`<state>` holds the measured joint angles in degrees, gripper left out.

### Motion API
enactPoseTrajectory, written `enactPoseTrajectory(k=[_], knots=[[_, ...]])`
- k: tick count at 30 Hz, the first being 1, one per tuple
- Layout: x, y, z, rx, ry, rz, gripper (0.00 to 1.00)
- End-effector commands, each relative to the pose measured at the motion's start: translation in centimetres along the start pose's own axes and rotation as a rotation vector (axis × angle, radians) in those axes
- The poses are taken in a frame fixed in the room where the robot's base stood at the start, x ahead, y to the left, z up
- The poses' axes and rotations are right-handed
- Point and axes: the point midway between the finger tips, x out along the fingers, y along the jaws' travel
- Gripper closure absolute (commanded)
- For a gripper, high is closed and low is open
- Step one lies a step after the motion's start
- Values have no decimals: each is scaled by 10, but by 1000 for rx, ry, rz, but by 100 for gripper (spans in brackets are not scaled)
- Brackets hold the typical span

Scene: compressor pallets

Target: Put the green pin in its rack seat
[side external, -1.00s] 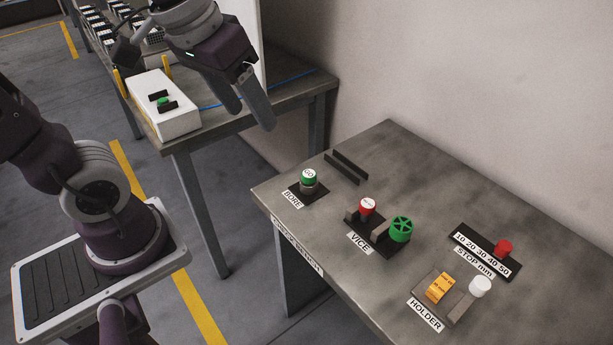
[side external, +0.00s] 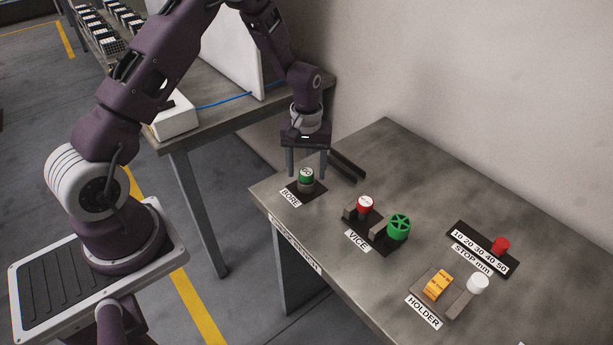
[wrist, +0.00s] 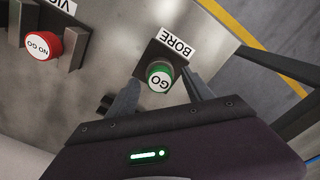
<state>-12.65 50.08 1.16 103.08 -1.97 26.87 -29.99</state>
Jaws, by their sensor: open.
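The green pin (side external: 306,174), its cap marked GO, stands upright in the grey seat on the black plate labelled BORE; it also shows in the wrist view (wrist: 159,76). My gripper (side external: 306,177) points down over it, open, one finger on each side of the green cap. In the wrist view, my fingertips (wrist: 160,84) straddle the pin and the jaws hold nothing. A pair of dark parallel rails (side external: 347,166) lies just behind the bore, perhaps the rack; its seats cannot be made out. One finger partly hides a dark part in the wrist view.
A red NO GO pin (side external: 364,204) stands in the vice, beside a green handwheel (side external: 399,227). Farther right are a holder with an orange block (side external: 438,285), a white knob (side external: 478,283) and a red-knobbed stop (side external: 500,246). The bench's back right is clear.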

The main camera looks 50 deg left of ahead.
Motion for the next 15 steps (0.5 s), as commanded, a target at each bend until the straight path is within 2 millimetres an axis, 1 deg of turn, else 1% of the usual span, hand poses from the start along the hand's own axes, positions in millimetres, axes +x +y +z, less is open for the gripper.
enactPoseTrajectory(k=[2,7,11,12,14,15], knots=[[4,0,0,0,0,0,40],[4,0,0,1,0,0,40],[4,0,0,1,0,0,66],[4,0,0,1,0,0,74],[4,0,0,1,0,0,86],[4,0,0,1,0,0,93]])
